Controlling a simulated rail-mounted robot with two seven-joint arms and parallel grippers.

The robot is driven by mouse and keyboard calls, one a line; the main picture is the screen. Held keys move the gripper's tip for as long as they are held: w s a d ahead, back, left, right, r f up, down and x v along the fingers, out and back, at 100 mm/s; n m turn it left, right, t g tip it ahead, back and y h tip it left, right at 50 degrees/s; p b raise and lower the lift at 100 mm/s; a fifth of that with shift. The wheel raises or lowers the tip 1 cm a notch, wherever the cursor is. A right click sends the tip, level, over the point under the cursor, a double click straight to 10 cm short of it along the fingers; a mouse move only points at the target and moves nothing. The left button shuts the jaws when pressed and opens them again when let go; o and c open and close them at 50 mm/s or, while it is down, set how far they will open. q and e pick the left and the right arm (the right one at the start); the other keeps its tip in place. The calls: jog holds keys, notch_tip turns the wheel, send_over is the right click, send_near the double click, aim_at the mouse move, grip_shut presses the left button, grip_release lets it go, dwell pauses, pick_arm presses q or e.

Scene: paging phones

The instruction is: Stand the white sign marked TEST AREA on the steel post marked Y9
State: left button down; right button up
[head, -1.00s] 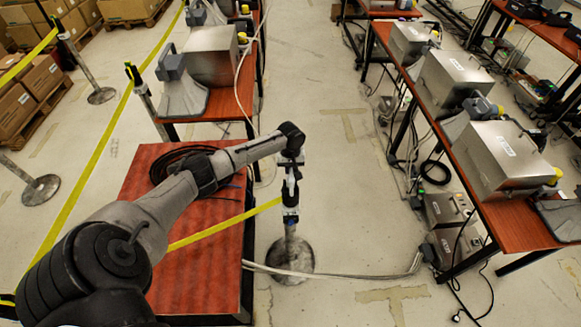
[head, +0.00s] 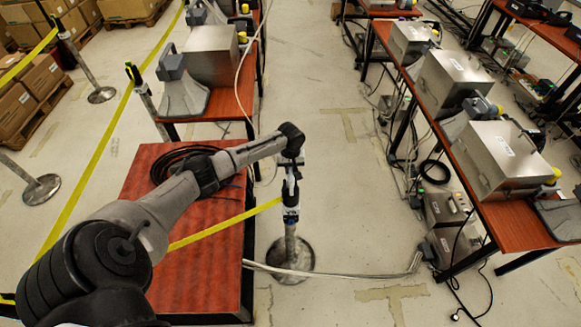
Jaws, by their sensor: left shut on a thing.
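My left gripper (head: 290,172) is at the middle of the head view, pointing down over a steel post (head: 290,243). It is shut on a thin white piece (head: 291,186), seen nearly edge-on and mostly hidden by the gripper; I take it for the white sign, but no lettering shows. The post stands upright on a round grey base, with a black top and a yellow belt running from it to the left. The white piece is right over the post's top; I cannot tell whether they touch. No Y9 mark is readable. My right gripper is not in view.
A red-brown table (head: 205,262) with coiled black cable (head: 182,165) stands left of the post. White cables (head: 335,273) cross the floor by the base. A bench with steel boxes (head: 497,158) is at the right. The floor between is mostly free.

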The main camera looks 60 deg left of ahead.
pick_arm(q)
jog(key=shift+f, duration=0.2)
dwell(0.5)
jog(key=shift+f+b, duration=0.3)
jog(key=shift+f, duration=0.1)
jog(key=c, duration=1.4)
grip_release()
jog(key=shift+r, duration=0.15)
notch_tip(320, 180, up, 4)
jog(key=p, duration=0.5)
jog(key=shift+r, duration=0.2)
notch_tip(320, 180, up, 6)
jog(key=p, duration=0.7)
jog(key=shift+r, duration=0.2)
